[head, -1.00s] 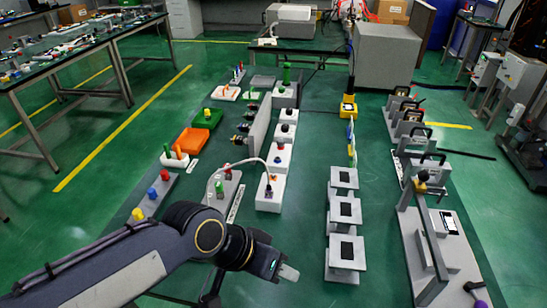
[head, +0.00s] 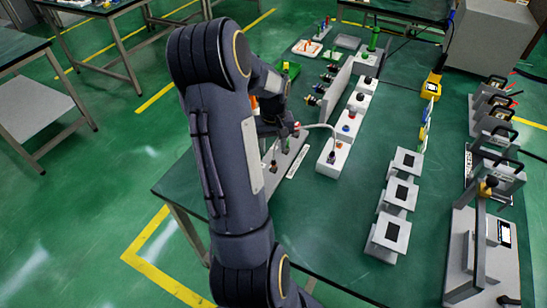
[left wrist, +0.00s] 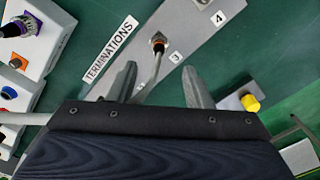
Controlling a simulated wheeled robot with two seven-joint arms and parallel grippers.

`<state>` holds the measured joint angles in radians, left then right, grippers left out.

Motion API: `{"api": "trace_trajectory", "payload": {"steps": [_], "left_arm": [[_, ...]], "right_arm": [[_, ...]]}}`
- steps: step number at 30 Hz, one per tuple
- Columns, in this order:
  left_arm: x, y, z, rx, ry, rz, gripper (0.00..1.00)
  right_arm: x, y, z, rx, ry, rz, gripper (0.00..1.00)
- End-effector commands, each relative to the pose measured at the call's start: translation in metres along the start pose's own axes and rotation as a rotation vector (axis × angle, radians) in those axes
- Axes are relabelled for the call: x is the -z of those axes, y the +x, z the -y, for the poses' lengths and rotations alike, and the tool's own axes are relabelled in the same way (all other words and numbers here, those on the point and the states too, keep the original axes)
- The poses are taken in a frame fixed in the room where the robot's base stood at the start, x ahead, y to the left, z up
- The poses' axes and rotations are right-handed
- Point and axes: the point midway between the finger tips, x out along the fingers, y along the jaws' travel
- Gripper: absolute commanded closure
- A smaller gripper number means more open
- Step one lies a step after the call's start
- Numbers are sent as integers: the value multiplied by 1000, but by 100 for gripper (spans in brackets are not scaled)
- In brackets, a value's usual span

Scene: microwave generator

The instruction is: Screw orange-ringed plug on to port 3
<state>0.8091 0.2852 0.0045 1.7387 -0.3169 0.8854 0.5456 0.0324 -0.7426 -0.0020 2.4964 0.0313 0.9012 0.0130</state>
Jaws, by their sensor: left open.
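A grey terminations plate (head: 274,180) lies under my left gripper (head: 283,143). In the left wrist view the plate (left wrist: 205,42) shows numbers 3 and 4. Beside the 3 stands a dark fitting with an orange-brown ring (left wrist: 158,40); I cannot tell whether it is the plug or the port's own fitting. A grey stem or cable runs from it between my left fingers (left wrist: 159,76), which are open and apart. A pale cable (head: 318,126) arches from near the gripper to a white box. The purple-ringed connector (left wrist: 18,27) sits on that box. My right gripper is out of view.
A row of white boxes (head: 342,143) stands right of the plate. Grey stands with black tops (head: 391,233) are further right. A yellow knob on a grey block (left wrist: 250,103) is close to the right finger. The table's front left is clear.

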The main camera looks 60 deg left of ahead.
Motion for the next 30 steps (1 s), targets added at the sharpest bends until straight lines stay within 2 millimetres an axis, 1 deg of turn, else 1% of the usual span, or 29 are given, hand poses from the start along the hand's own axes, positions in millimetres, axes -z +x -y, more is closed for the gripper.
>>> {"api": "trace_trajectory", "payload": {"steps": [6,12,17,24,26,30], "left_arm": [[-2,34,0,1,4,6,55],[-2,61,-1,-1,5,4,55],[-2,71,-1,-3,5,2,55],[-2,71,-1,-3,5,1,55],[-2,71,-1,-3,5,1,61],[-2,71,-1,-3,5,1,79]], "right_arm": [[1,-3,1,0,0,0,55],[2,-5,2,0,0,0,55],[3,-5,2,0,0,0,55],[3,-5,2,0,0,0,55],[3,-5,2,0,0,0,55],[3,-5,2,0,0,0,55]]}}
